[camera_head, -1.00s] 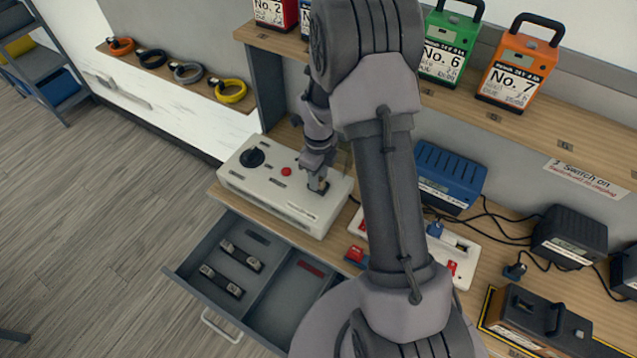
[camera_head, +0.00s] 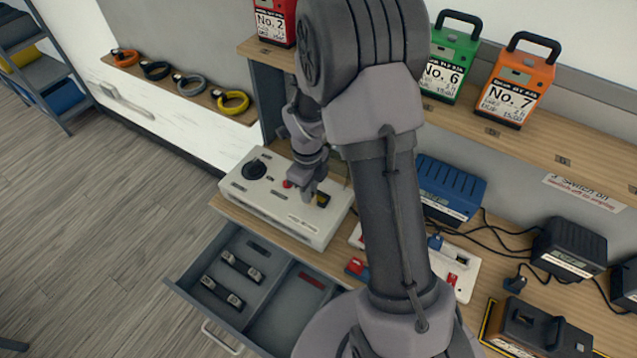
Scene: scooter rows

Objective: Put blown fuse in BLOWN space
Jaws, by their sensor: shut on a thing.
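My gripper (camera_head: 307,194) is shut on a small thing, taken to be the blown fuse. The fingers hide most of it, and its markings cannot be made out. The gripper is over the white tester box (camera_head: 262,203), beside a small dark slot (camera_head: 322,199) with a yellowish inside. Below the bench an open grey drawer (camera_head: 216,328) has two compartments. The left one holds two fuses (camera_head: 241,266) (camera_head: 222,292) and has a dark label. The right compartment (camera_head: 287,310) is empty where visible and has a red label (camera_head: 311,281), too small to read.
A red button (camera_head: 288,184) and a black knob (camera_head: 254,169) are on the tester. A white power strip (camera_head: 452,272), blue charger (camera_head: 449,187) and black cables lie to the right. My arm hides the bench middle. A shelf carries numbered packs such as the orange one (camera_head: 516,82).

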